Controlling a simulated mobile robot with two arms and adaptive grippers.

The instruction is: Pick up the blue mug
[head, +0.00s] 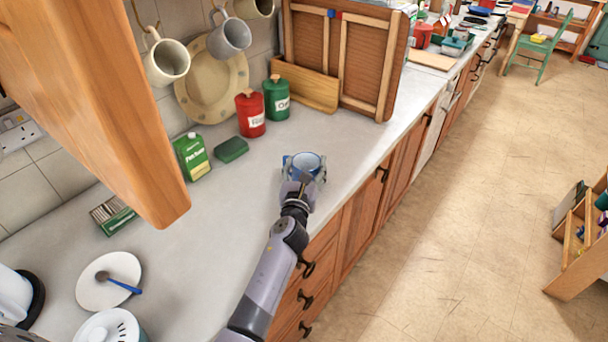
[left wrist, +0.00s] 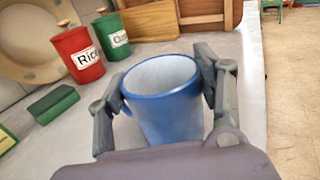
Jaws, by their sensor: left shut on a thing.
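The blue mug (head: 308,163) stands upright near the front edge of the counter in the head view. It has a pale inside and looks empty. In the left wrist view the mug (left wrist: 165,102) fills the middle, with its handle at the left side, partly hidden by a finger. My left gripper (head: 304,172) reaches it from the front. Its two fingers (left wrist: 162,98) are shut on the mug's opposite sides. I cannot tell whether the mug's base touches the counter. My right gripper is not in view.
A red canister (head: 251,113), a green canister (head: 277,97), a green sponge (head: 231,150) and a green carton (head: 192,157) stand behind and left. Other mugs (head: 166,61) hang on the wall. A wooden cabinet (head: 100,90) overhangs the left. The counter (head: 240,200) around the mug is clear.

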